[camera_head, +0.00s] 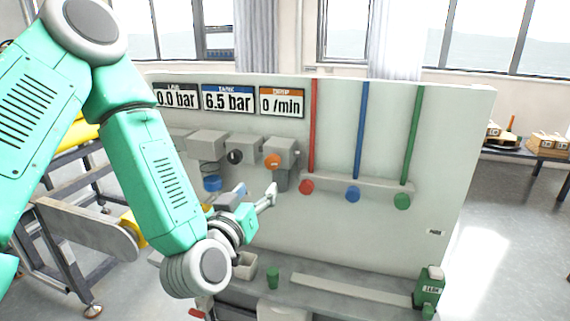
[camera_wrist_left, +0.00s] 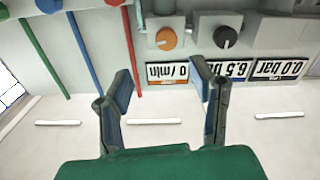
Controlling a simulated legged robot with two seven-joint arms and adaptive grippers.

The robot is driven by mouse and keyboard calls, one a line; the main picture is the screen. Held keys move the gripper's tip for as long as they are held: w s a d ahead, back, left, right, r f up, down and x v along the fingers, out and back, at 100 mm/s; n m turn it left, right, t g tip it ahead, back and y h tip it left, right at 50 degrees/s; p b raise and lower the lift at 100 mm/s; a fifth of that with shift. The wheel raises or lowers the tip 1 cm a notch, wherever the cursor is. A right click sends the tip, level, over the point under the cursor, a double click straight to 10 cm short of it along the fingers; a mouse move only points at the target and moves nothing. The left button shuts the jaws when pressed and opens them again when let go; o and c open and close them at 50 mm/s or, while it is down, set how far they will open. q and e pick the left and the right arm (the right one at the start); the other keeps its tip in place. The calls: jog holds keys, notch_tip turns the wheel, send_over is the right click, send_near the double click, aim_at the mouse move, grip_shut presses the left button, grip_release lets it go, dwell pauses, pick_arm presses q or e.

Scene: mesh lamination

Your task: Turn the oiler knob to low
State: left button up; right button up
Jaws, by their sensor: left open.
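The oiler knob is most likely the orange knob (camera_head: 272,161) on a grey block under the orange-topped "0 /min" display (camera_head: 281,101). In the left wrist view, which is upside down, the orange knob (camera_wrist_left: 166,38) shows ahead of the jaws, with the "0 /min" display (camera_wrist_left: 168,73) between the fingers. My left gripper (camera_head: 271,194) is just below the orange knob in the head view, open and empty. In the wrist view its two fingers (camera_wrist_left: 161,72) stand apart, touching nothing that I can see. My right gripper is not in view.
A black knob (camera_head: 235,157) sits left of the orange one, under the "6.5 bar" display (camera_head: 228,98). Red (camera_head: 313,125), blue (camera_head: 362,125) and green (camera_head: 411,135) pipes run down the panel at right. A bench ledge with a green cup (camera_head: 272,278) lies below.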

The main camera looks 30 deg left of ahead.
aim_at(273, 166)
pick_arm(q)
jog(key=b+x, duration=0.1)
jog(key=x, duration=0.1)
jog(key=a+b+x, duration=0.1)
jog(key=b+x, duration=0.2)
jog(key=x, duration=0.2)
jog(key=shift+s+a, duration=0.15)
jog(key=shift+a, duration=0.2)
jog(key=w, duration=0.5)
jog(key=shift+w+p, duration=0.35)
jog(key=shift+w, duration=0.05)
jog(key=shift+w+a, duration=0.2)
jog(key=shift+a, duration=0.05)
jog(key=shift+a+f, duration=0.15)
jog(key=shift+a, duration=0.2)
jog(key=c, duration=0.6)
jog(key=shift+d, duration=0.1)
grip_shut()
jog(key=shift+d, duration=0.25)
